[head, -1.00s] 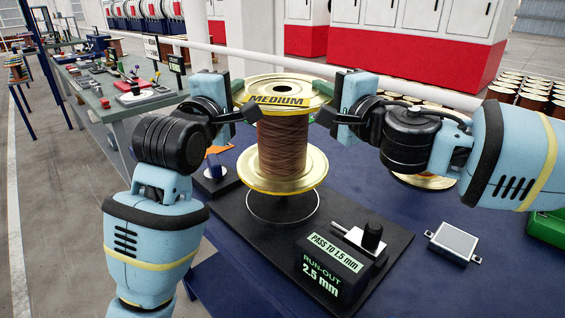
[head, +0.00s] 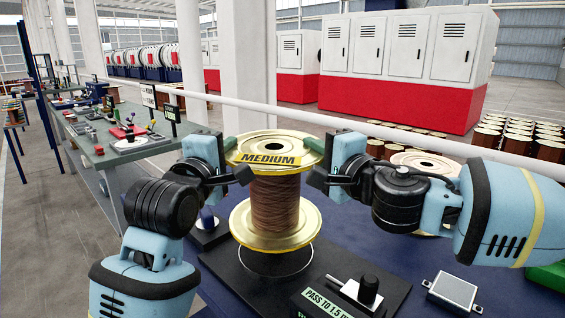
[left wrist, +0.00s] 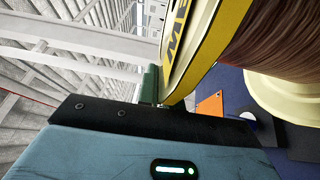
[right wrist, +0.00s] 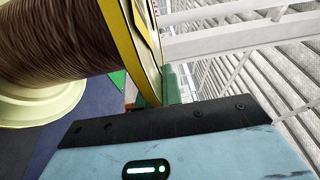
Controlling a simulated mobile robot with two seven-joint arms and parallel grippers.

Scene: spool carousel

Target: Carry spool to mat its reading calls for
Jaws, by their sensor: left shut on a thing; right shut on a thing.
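The spool (head: 275,202), brown wire between gold flanges with a yellow MEDIUM label, is upright above a ring (head: 275,276) on a black base plate (head: 235,275). A gap shows between its lower flange and the ring. My left gripper (head: 230,150) and right gripper (head: 326,150) are shut on opposite sides of its top flange. The spool also fills part of the left wrist view (left wrist: 270,40) and right wrist view (right wrist: 60,40). The gauge box (head: 325,305) shows part of "PASS TO 1.5"; its run-out reading is below the picture.
A second spool (head: 425,162) stands behind my right arm. A small grey box (head: 452,290) lies on the blue table, with a green object (head: 548,277) at the right edge. A grey bench (head: 95,150) with signs stands at back left. A white rail (head: 360,137) crosses behind.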

